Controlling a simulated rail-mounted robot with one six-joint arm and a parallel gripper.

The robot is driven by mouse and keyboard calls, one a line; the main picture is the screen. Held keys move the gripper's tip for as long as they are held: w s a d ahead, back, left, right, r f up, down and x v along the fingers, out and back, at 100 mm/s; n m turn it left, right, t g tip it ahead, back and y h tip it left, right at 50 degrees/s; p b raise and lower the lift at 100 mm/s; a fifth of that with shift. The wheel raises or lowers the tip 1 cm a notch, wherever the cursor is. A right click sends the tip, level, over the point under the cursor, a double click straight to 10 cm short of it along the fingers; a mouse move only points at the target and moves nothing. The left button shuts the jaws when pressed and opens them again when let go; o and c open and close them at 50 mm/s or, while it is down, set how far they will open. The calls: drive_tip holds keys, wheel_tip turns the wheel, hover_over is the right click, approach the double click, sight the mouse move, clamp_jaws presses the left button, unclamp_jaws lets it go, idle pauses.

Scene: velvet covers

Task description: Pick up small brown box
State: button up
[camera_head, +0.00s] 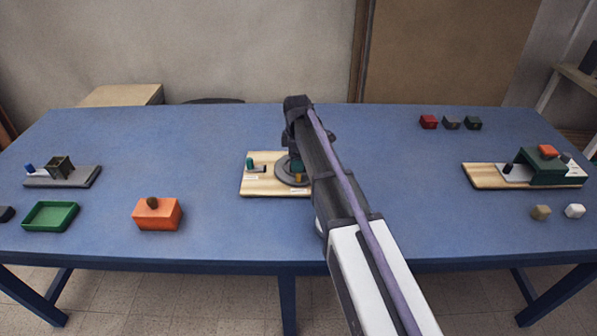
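Several small objects could be the small brown box. A dark brown rounded piece (152,202) sits on top of the orange box (157,216) at the left front. A dark olive-brown block (60,166) stands on a grey board at the far left. A tan block (541,212) lies at the right front. My gripper (297,158) is above the light wooden board at the middle, well apart from all of these. It is mostly hidden by my arm and too small to tell open from shut.
The blue table (400,190) has wide free areas left and right of my arm. The wooden board (262,187) holds small parts. A green tray (51,216) is at left. Another board (485,176) with a green stand is at right. Small red and dark boxes (428,122) sit at the back right.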

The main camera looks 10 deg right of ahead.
drive_tip(key=shift+f, duration=0.95)
drive_tip(key=shift+r, duration=0.25)
drive_tip(key=c, duration=1)
drive_tip(key=shift+r, duration=0.1)
wheel_tip(320, 180, up, 10)
drive_tip(key=p, duration=1)
drive_tip(key=shift+r, duration=0.1)
drive_tip(key=shift+f, duration=0.2)
